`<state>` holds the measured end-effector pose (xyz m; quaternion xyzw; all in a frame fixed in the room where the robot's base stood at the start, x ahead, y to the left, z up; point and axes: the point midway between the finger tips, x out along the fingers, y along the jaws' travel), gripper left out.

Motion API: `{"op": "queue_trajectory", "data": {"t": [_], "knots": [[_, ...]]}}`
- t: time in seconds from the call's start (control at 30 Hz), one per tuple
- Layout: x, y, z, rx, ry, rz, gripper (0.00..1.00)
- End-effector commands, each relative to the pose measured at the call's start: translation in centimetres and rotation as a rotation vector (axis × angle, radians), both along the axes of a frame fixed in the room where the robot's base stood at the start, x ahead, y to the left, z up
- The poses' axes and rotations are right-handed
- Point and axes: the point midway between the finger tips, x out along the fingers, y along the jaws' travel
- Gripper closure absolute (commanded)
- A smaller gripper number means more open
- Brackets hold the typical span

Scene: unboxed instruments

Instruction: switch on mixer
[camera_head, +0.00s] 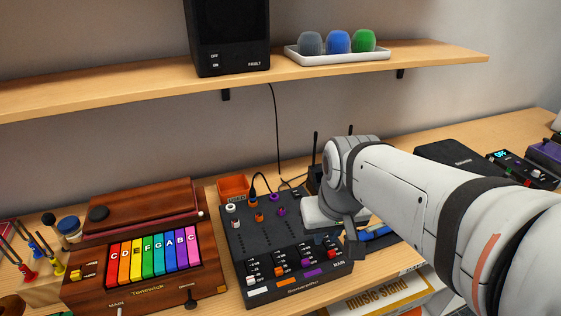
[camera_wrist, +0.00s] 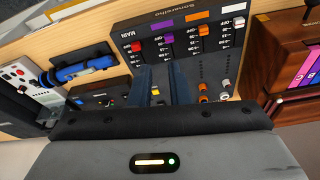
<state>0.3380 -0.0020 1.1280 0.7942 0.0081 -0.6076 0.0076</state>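The mixer (camera_head: 290,284) is a dark box with faders and knobs on the table, in the middle of the head view. It also shows in the wrist view (camera_wrist: 190,64), with a red fader cap at the end marked MAIN. My gripper (camera_head: 348,238) is low over the mixer's right side. In the wrist view its two dark fingers (camera_wrist: 158,70) stand apart over the mixer, with a narrow gap between them. Whether the fingers touch the mixer is unclear. My arm hides the mixer's right rear part.
A wooden keyboard with rainbow keys (camera_head: 155,250) stands left of the mixer. An orange bin (camera_head: 233,187) is behind it. A blue cylinder (camera_wrist: 85,70) lies close on the other side. A shelf (camera_head: 430,65) with a speaker (camera_head: 230,35) hangs above.

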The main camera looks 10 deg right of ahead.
Motion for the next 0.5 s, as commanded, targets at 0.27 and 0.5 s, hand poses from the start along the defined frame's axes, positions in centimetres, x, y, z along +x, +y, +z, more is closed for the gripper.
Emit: {"op": "queue_trajectory", "data": {"t": [0.27, 0.5], "knots": [[9.8, -0.4, 2.0, -0.002, 0.014, 0.059, 1.0], [18.3, -1.0, 2.0, -0.001, 0.022, 0.114, 1.0]]}}
